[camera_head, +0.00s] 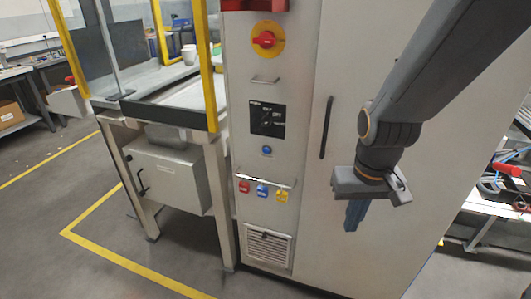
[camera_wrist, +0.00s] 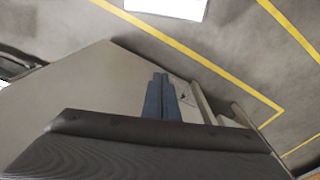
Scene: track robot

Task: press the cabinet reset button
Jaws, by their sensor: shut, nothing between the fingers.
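The grey cabinet (camera_head: 305,215) stands in the middle of the head view. A small round blue button (camera_head: 266,150) is on its narrow left panel, below a black selector switch plate (camera_head: 267,119). A red rotary switch on a yellow disc (camera_head: 267,39) is near the top of that panel. My gripper (camera_head: 352,228) hangs in front of the cabinet door, right of and lower than the blue button, with its fingers pointing down. It is shut and empty. In the wrist view the closed blue fingers (camera_wrist: 160,82) show against the cabinet; the button cannot be made out there.
Red, blue and yellow tags (camera_head: 262,191) hang from a rail below the button, above a vent (camera_head: 269,246). A black door handle (camera_head: 327,128) is between my gripper and the panel. A framed workstation (camera_head: 165,95) stands left. Yellow lines (camera_head: 130,267) mark the floor.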

